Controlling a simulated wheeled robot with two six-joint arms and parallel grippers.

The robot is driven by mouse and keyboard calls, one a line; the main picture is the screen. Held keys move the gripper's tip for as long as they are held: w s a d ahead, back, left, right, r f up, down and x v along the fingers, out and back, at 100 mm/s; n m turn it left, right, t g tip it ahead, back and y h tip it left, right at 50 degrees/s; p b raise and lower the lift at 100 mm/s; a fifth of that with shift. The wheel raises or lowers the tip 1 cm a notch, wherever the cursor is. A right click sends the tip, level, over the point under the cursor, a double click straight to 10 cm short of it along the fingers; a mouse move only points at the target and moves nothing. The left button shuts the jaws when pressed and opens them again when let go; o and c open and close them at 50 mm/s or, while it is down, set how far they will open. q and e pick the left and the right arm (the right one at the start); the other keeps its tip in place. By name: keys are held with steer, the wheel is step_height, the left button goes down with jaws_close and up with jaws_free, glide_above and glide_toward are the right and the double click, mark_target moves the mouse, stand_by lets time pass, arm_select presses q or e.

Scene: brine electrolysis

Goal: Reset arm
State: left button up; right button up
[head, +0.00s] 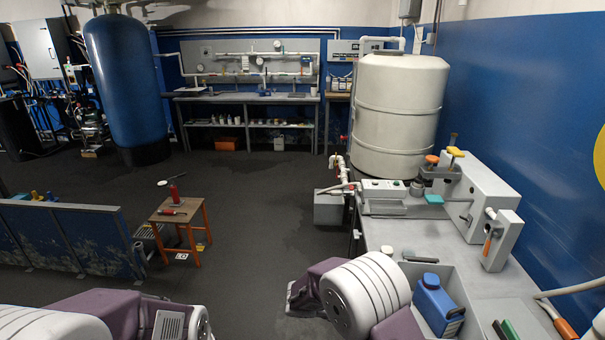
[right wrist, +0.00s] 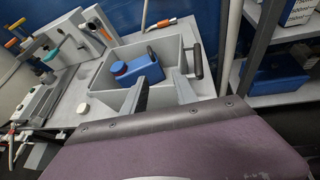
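My left arm shows at the lower left of the head view, but its gripper is out of frame. My right arm crosses the bottom middle of the head view, and its gripper cannot be made out there. In the right wrist view my right gripper (right wrist: 164,76) has its two grey fingers spread apart with nothing held between them. The head view also shows the blue bottle (head: 437,305) and the tray (head: 463,280) on the bench.
The grey bench (head: 405,235) carries a control box (head: 382,188) and a grey apparatus (head: 478,195) with coloured handles. A white tank (head: 398,115) stands behind it. A small wooden stool (head: 178,217) holds red items. The dark floor (head: 250,220) in the middle is clear.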

steer(key=s+d+r+m+g+y, duration=0.2)
steer(key=s+d+m+g+y, duration=0.3)
steer(key=s+m, duration=0.45)
steer(key=s+a+f+m+t+y, duration=0.4)
steer(key=a+f+m+y, duration=0.1)
steer(key=a+m+y, duration=0.3)
steer(key=shift+a+f+m, duration=0.15)
steer(key=shift+a+m, duration=0.1)
steer(key=shift+m, duration=0.3)
